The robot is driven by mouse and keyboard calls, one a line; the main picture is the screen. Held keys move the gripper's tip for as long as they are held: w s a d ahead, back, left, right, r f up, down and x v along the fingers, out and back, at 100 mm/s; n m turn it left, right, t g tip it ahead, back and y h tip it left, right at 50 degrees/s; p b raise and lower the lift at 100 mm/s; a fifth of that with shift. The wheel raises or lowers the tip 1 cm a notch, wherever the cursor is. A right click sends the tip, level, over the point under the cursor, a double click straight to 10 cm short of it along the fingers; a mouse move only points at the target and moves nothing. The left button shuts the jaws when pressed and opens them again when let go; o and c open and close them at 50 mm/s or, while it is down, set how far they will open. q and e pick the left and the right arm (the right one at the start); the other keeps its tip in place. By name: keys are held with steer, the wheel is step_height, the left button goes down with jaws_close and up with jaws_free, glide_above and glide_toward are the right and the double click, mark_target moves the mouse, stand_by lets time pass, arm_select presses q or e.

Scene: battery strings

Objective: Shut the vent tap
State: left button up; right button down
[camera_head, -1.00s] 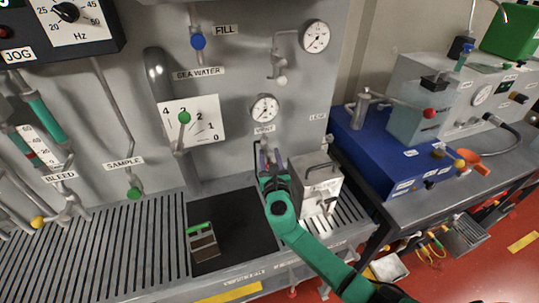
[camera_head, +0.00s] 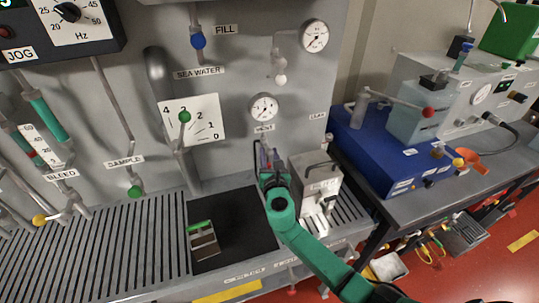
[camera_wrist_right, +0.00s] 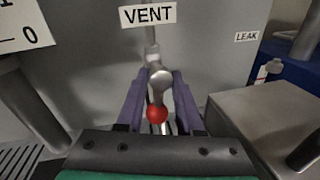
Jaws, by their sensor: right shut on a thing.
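The vent tap (camera_wrist_right: 160,82) is on the grey panel below the VENT label (camera_wrist_right: 148,15). In the right wrist view it shows a grey body and a lever with a red ball knob (camera_wrist_right: 157,114), which points down toward my camera. My right gripper (camera_wrist_right: 160,98) has its purple fingers on both sides of the lever and is shut on it. In the head view my right gripper (camera_head: 267,160) is in front of the panel under the VENT label, and it mostly hides the tap. My left gripper is not in view.
A grey metal box (camera_head: 314,180) with a handle stands close to the right of my gripper. A black mat (camera_head: 236,232) with a small green-topped block (camera_head: 202,240) lies below left. A round gauge (camera_head: 263,108) is above the VENT label. The lever with a green knob (camera_head: 184,117) is to the left.

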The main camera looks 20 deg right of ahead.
steer(key=m, duration=0.3)
steer(key=shift+a, duration=0.1)
steer(key=m+g+y+p, duration=0.1)
steer(key=m, duration=0.3)
steer(key=shift+a+r, duration=0.15)
steer(key=m+y, duration=0.1)
steer(key=m, duration=0.3)
steer(key=shift+r+g+p, duration=0.15)
steer(key=shift+g+p, duration=0.15)
steer(key=shift+p, duration=0.1)
steer(key=shift+a+m+y, duration=0.1)
steer(key=shift+m+y, duration=0.4)
steer(key=shift+m, duration=0.8)
steer(key=shift+p, duration=0.3)
steer(key=c, duration=0.9)
jaws_free()
